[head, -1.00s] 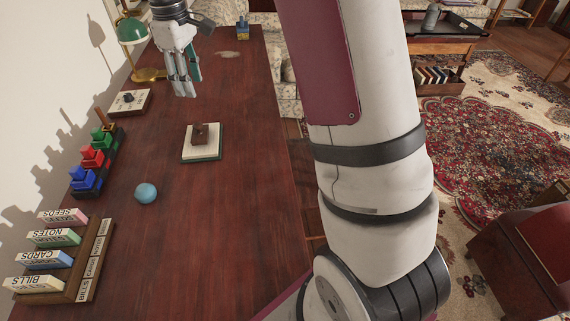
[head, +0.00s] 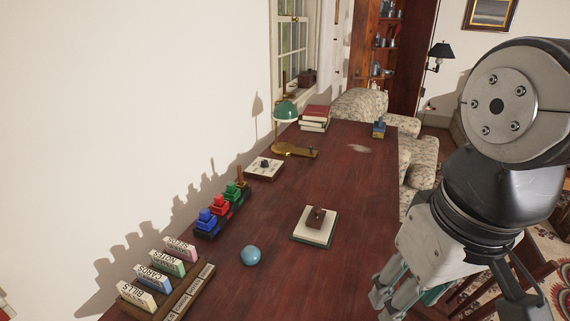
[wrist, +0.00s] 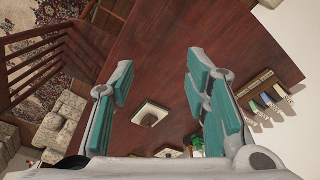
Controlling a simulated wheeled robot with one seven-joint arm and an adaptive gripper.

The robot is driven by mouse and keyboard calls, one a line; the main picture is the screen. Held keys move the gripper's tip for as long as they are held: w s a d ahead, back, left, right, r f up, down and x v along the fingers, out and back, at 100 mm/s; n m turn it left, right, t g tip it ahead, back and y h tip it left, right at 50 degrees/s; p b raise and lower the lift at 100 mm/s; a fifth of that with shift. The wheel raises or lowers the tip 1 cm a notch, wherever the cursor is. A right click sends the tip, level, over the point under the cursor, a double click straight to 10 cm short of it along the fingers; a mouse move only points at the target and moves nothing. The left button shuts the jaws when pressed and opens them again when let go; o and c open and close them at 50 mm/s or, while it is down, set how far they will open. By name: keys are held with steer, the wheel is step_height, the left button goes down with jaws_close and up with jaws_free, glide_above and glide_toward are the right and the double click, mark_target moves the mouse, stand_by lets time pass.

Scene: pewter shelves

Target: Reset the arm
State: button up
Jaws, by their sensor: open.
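My gripper (head: 402,290) is at the lower right of the head view, beside the right edge of the table, pointing down. My arm is folded close at the right of the head view and hides part of the room. The dark red wooden table (head: 290,275) lies under and to the left of the gripper, and it also fills the middle of the wrist view (wrist: 165,55).
A white-and-green pad with a brown block (head: 316,226) and a blue ball (head: 250,255) lie on the table. Colored stamps (head: 220,207), labelled cards in a rack (head: 165,275) and a green lamp (head: 286,112) line the wall side. A wooden chair (wrist: 50,60) stands beside the table.

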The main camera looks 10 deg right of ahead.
steer(key=shift+s+f, duration=0.55)
steer(key=shift+s, duration=0.35)
step_height(320, 180, up, 12)
steer(key=t+p, duration=0.2)
steer(key=p, duration=0.8)
steer(key=shift+f, duration=0.15)
